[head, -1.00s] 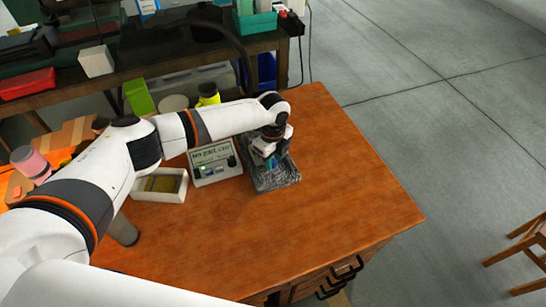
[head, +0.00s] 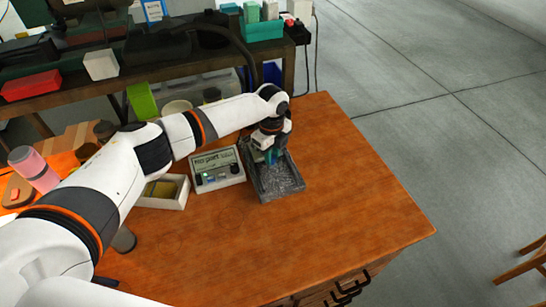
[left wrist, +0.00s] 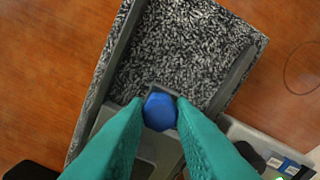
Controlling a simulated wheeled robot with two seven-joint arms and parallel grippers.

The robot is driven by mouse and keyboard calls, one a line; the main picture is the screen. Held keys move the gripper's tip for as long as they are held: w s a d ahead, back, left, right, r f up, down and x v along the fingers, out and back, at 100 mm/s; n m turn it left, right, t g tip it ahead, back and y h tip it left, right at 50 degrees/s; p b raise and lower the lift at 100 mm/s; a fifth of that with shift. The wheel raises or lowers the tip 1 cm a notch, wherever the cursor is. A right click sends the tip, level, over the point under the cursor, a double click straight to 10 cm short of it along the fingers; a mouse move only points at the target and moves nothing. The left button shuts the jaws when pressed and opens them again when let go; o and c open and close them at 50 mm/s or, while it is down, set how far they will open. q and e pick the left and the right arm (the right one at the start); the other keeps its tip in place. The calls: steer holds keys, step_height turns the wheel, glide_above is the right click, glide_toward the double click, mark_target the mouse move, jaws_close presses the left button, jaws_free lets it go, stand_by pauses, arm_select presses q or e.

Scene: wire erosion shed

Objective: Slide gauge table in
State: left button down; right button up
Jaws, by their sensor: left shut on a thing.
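The gauge stand has a speckled grey bed (head: 283,178) with dark side rails, and stands on the wooden bench. The bed also shows in the left wrist view (left wrist: 185,50). A plain grey plate, apparently the gauge table (left wrist: 153,146), lies between the rails with a blue knob (left wrist: 160,111) at its edge. My left gripper (head: 271,158), with teal fingers, points down at the back part of the bed and is shut on the blue knob. Part of the plate is hidden by the fingers. My right gripper is not in view.
A display box (head: 216,169) reading "no part" stands just left of the gauge stand. A white tray (head: 165,192) sits further left. The bench top (head: 350,190) is clear to the right and in front. A cluttered shelf stands behind.

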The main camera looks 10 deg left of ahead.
arm_select(q)
steer(key=c, duration=1.3)
jaws_free()
steer(key=shift+w+a+r, duration=0.15)
steer(key=shift+w+a, duration=0.05)
steer(key=shift+c, duration=0.2)
steer(key=shift+o, duration=0.5)
step_height(320, 180, up, 12)
steer(key=b, duration=0.1)
